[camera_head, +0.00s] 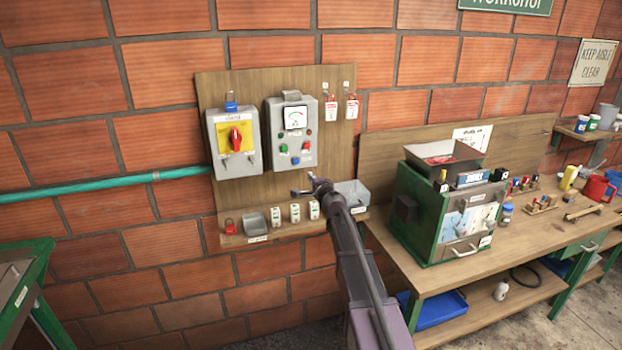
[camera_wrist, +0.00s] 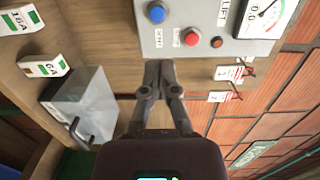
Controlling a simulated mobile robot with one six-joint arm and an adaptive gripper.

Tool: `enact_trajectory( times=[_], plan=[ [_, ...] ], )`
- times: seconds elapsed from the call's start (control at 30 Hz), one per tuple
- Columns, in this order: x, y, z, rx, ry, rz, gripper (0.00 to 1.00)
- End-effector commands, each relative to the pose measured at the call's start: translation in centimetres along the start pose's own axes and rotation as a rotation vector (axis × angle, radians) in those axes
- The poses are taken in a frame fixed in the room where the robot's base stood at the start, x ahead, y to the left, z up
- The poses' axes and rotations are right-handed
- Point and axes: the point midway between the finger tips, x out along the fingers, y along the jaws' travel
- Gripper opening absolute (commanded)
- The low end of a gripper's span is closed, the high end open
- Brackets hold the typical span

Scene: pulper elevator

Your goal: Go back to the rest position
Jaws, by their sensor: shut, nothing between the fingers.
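My gripper (camera_head: 305,187) is at the end of my raised arm in the head view, in front of the wooden wall panel (camera_head: 345,165), below the control box and above the small shelf. In the wrist view my gripper (camera_wrist: 160,66) has its fingertips together with nothing between them. They point towards the lower edge of the grey control box (camera_wrist: 205,22), which bears a blue button (camera_wrist: 157,13) and a red button (camera_wrist: 192,38). I cannot tell the exact gap between the fingertips and the panel.
A switch box (camera_head: 235,140) with a red handle hangs left of the control box. The shelf (camera_head: 262,236) holds a red padlock (camera_head: 230,227), small white blocks (camera_head: 295,213) and a grey bin (camera_head: 352,194) close beside my gripper. A workbench (camera_head: 540,225) with a green cabinet (camera_head: 425,215) stands right.

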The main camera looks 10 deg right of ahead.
Motion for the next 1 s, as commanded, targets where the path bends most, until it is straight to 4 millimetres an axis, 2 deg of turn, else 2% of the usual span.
enact_trajectory(
  times=[0.27, 0.47, 0.67, 0.8, 1.0],
  plan=[
    [-0.6, 0.3, 0.9, -0.033, -0.03, 0.012, 0.0],
    [-3.1, 1.8, 4.2, -0.168, -0.15, 0.068, 0.0],
    [-7.8, 5.2, 8.8, -0.384, -0.349, 0.192, 0.0],
    [-12.0, 8.4, 11.5, -0.538, -0.495, 0.312, 0.0],
    [-18.9, 13.1, 13.4, -0.736, -0.687, 0.518, 0.0]
  ],
)
